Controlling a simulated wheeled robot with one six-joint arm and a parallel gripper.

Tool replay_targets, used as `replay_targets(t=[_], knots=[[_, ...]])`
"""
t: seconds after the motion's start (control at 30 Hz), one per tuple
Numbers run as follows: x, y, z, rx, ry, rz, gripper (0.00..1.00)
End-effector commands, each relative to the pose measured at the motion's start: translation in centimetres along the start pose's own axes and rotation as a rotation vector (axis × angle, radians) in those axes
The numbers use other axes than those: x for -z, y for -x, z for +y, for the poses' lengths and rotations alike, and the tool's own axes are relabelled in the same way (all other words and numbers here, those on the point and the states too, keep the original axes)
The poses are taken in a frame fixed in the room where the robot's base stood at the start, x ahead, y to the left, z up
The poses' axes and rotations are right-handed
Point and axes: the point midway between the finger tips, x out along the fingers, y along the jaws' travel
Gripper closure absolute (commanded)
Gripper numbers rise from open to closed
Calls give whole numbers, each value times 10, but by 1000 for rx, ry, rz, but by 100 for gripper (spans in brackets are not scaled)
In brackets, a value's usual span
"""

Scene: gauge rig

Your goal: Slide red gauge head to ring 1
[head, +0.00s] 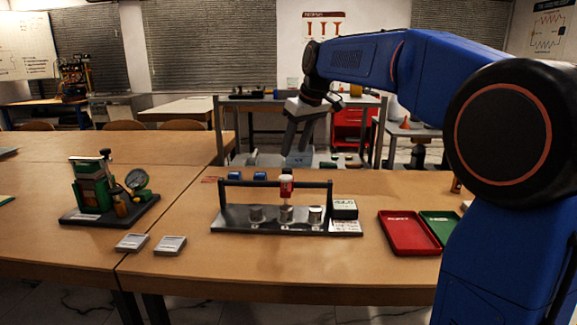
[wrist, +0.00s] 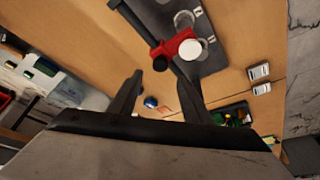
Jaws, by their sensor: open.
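Ring numbers are too small to read. My gripper (head: 296,150) is open and empty, above the gauge head and apart from it. In the wrist view, the red gauge head (wrist: 178,46) lies just beyond the open fingertips (wrist: 158,68), slightly right. One ring (wrist: 184,20) shows next to it.
Two blue pieces (head: 260,176) lie behind the rail. A small display box (head: 345,209) stands at the rig's right end. Red (head: 408,234) and green (head: 440,226) trays lie further right. A green device (head: 95,190) and two grey blocks (head: 170,246) are left.

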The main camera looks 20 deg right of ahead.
Motion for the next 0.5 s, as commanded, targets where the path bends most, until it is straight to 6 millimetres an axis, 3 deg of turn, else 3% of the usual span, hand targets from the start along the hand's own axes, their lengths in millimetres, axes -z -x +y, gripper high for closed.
replay_targets(t=[0.3, 0.5], knots=[[-1, -54, -1, 1, 0, -2, 56], [0, -73, 0, 0, 0, -1, 56]])
